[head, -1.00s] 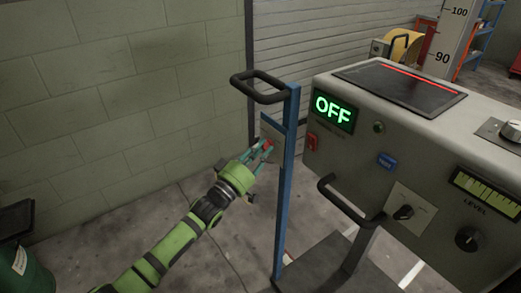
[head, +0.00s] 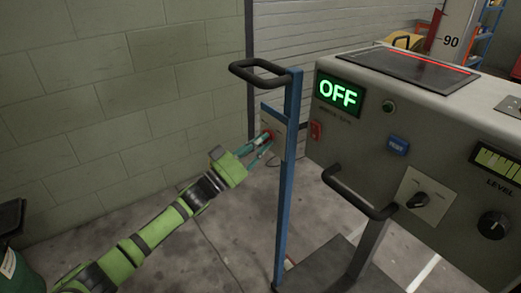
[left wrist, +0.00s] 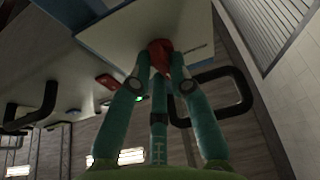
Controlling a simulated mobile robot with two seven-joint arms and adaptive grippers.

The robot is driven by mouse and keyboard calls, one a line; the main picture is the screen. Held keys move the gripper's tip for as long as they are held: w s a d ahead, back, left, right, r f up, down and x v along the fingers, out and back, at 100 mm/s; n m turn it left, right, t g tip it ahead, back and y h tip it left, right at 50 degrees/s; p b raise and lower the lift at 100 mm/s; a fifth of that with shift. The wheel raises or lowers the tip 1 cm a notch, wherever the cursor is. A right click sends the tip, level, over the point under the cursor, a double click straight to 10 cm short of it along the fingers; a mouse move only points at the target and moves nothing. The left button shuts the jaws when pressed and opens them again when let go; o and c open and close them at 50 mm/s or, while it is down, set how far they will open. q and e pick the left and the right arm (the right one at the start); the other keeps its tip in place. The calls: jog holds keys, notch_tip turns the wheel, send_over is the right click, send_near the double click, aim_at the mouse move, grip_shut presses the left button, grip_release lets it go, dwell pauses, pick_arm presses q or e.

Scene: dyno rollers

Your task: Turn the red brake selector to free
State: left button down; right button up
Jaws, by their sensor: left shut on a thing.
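The red brake selector (head: 268,135) sits on a pale plate (head: 268,122) fixed to the blue post (head: 288,170). My left gripper (head: 264,144) reaches it from the lower left, with its teal fingers on it. In the left wrist view the red selector (left wrist: 160,55) is between the fingertips of my left gripper (left wrist: 161,75), which is shut on it. The fingers hide part of the selector, and the markings on its plate are too small to read. My right gripper is not in view.
A grey console (head: 400,130) with a green OFF display (head: 338,94), a blue button (head: 397,145) and black knobs stands right of the post. Black handles (head: 258,72) stick out from the post. A block wall (head: 120,90) is behind my arm.

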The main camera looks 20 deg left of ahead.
pick_arm(q)
jog(key=shift+w+a+r+m+g+h+b, duration=0.1)
jog(key=shift+m+g+h+b, duration=0.7)
jog(key=shift+m, duration=1.45)
jog(key=shift+w+a+r+m+g+h+b, duration=0.1)
jog(key=shift+m+g+h+b, duration=0.7)
jog(key=shift+m, duration=1.5)
jog(key=shift+a+r+m+g+h+b, duration=0.15)
jog(key=shift+m+g+h, duration=0.35)
jog(key=shift+m+g, duration=1.25)
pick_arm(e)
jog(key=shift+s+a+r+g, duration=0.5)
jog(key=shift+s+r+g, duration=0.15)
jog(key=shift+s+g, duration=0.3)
pick_arm(q)
jog(key=shift+d+m+t, duration=0.1)
jog(key=shift+m+t, duration=0.25)
jog(key=shift+m, duration=0.45)
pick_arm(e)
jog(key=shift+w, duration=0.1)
pick_arm(q)
jog(key=c, duration=1.1)
grip_release()
jog(key=shift+s, duration=0.1)
jog(key=shift+c, duration=0.2)
jog(key=v, duration=1.2)
